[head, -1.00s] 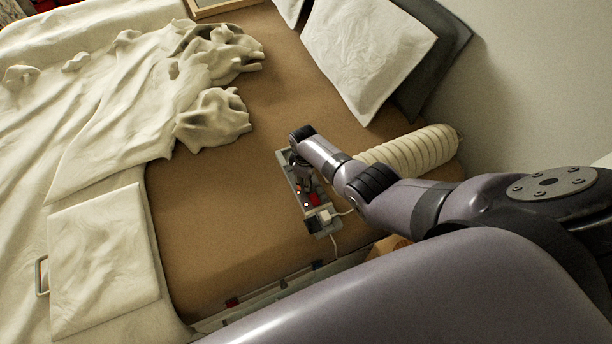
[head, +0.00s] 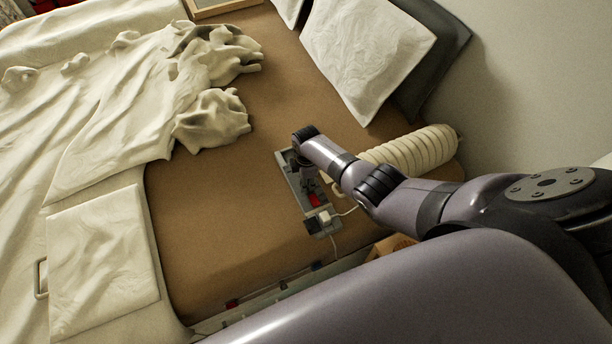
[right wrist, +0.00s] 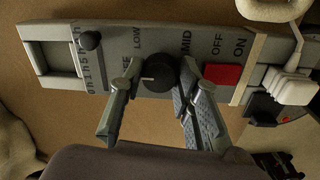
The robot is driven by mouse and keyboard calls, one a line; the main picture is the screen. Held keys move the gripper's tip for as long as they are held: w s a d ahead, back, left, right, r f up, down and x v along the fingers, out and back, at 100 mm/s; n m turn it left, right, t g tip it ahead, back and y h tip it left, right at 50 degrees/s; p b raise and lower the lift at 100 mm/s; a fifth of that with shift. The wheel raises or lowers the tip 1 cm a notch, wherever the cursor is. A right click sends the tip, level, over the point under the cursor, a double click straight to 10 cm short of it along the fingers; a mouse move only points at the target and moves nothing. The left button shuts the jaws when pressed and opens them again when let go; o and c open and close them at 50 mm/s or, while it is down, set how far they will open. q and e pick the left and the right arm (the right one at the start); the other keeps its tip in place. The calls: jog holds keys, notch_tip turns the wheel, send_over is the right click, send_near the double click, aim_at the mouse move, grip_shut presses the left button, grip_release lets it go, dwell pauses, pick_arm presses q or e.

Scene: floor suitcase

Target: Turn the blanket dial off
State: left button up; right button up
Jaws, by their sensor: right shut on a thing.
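The blanket dial (right wrist: 160,72) is a round dark knob on a grey control panel (right wrist: 58,58) in the right wrist view. The words LOW and MID stand around it, and part of OFF shows beside the left finger. My right gripper (right wrist: 157,80) is shut on the dial, one finger on each side. In the head view the panel (head: 290,173) lies on the brown bed surface, and my right gripper (head: 308,176) is over it, hiding the dial. My left gripper is not in view.
A red switch (right wrist: 222,74) marked OFF and ON sits right of the dial. A small black slider knob (right wrist: 90,40) is to its left. A white plug (head: 324,217) with a cord is at the panel's near end. A ribbed cream roll (head: 415,147) lies behind my right arm.

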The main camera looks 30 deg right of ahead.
dwell(0.4)
jog(key=o, duration=1.2)
jog(key=r, duration=1.2)
jog(key=shift+s+a, duration=0.1)
jog(key=shift+s, duration=0.25)
